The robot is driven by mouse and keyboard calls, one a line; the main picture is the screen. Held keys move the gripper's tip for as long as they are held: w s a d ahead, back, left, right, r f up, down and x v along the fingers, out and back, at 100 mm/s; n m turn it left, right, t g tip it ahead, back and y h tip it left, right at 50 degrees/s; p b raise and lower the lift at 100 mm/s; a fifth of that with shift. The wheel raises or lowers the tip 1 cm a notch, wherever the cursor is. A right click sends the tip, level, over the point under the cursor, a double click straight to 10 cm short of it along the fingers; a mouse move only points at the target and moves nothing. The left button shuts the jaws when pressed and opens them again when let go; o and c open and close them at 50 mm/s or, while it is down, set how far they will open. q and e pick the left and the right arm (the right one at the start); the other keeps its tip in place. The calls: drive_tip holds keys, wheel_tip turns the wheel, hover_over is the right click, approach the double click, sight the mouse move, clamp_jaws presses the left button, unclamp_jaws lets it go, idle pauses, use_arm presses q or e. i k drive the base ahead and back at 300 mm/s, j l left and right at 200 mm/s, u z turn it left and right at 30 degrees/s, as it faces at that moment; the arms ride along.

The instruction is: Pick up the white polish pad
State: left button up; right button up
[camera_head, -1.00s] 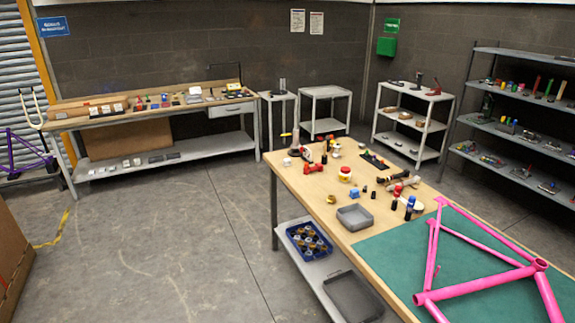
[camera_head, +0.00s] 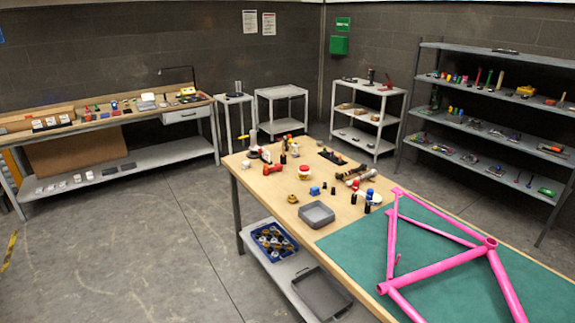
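A wooden workbench (camera_head: 270,206) carries many small items at its far left end. A small white item (camera_head: 246,164) lies near its left edge; it could be the white polish pad, but it is too small to tell. A white jar with red and yellow parts (camera_head: 305,171) stands nearby, with a red item (camera_head: 272,168) between them. Neither of my grippers is in view.
A pink bicycle frame (camera_head: 440,266) lies on a green mat (camera_head: 350,258) on the bench. A grey tray (camera_head: 317,214) sits beside the mat. A blue crate (camera_head: 272,244) is on the lower shelf. The floor (camera_head: 150,240) left of the bench is clear.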

sight(246, 164)
drive_tip(key=i+j+z, duration=0.2)
drive_tip(key=z, duration=0.2)
drive_tip(key=i+j+z, duration=0.55)
drive_tip(key=j+z, duration=0.2)
